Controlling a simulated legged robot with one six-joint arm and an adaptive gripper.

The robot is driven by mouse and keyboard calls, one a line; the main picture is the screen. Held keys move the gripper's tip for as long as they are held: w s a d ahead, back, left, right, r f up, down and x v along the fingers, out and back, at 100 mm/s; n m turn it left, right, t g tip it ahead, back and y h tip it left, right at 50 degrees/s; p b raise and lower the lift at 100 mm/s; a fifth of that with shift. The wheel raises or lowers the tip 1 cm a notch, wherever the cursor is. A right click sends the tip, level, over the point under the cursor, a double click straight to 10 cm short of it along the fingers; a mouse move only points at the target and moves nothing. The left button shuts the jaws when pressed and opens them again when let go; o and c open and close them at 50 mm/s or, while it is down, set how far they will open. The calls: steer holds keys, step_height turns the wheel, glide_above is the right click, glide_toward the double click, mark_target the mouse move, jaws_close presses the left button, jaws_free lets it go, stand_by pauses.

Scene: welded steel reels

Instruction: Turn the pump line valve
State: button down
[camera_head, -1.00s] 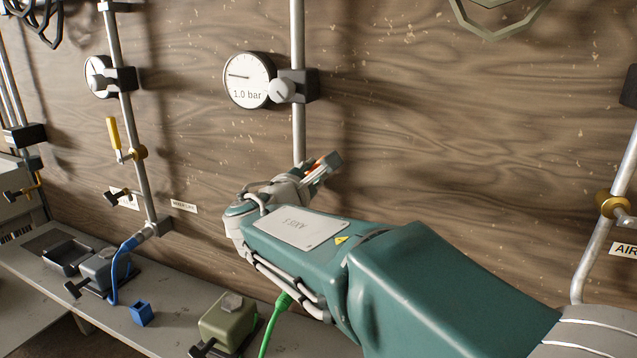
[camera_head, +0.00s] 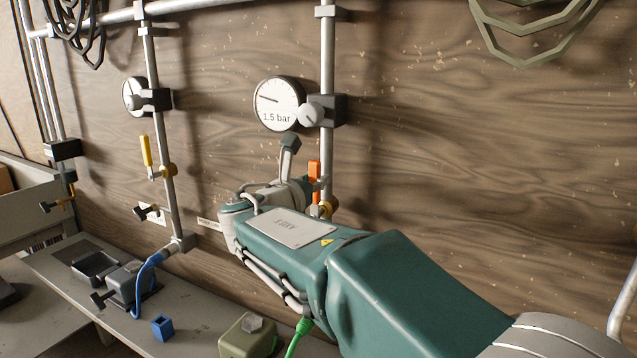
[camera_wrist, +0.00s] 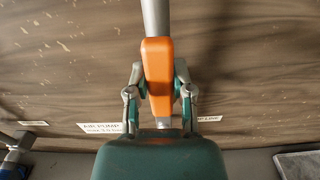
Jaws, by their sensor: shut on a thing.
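The pump line valve has an orange handle (camera_head: 314,170) on the vertical pipe below the gauge. It stands upright, in line with the pipe. In the wrist view the orange handle (camera_wrist: 157,75) fills the middle of the picture, its lower end between the two fingers. My gripper (camera_wrist: 158,92) is shut on it. In the head view my gripper (camera_head: 303,160) is at the handle, one finger pointing up to its left. The valve's brass body (camera_head: 329,207) is partly hidden by my arm. The gauge (camera_head: 279,104) reads 1.5 bar.
A yellow-handled valve (camera_head: 147,152) is on the pipe to the left, with another gauge (camera_head: 133,96) above. A bench (camera_head: 75,305) below carries a blue cube (camera_head: 162,328) and a green box (camera_head: 247,336). The wooden wall to the right is mostly clear.

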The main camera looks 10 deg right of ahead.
steer(key=shift+w+a+r, duration=0.1)
steer(key=shift+r, duration=0.1)
stand_by(0.4)
steer(key=shift+c, duration=2.4)
jaws_free()
steer(key=shift+w+f, duration=0.1)
steer(key=shift+w, duration=0.05)
steer(key=shift+a, duration=0.1)
steer(key=v, duration=1.2)
steer(key=shift+f, duration=0.15)
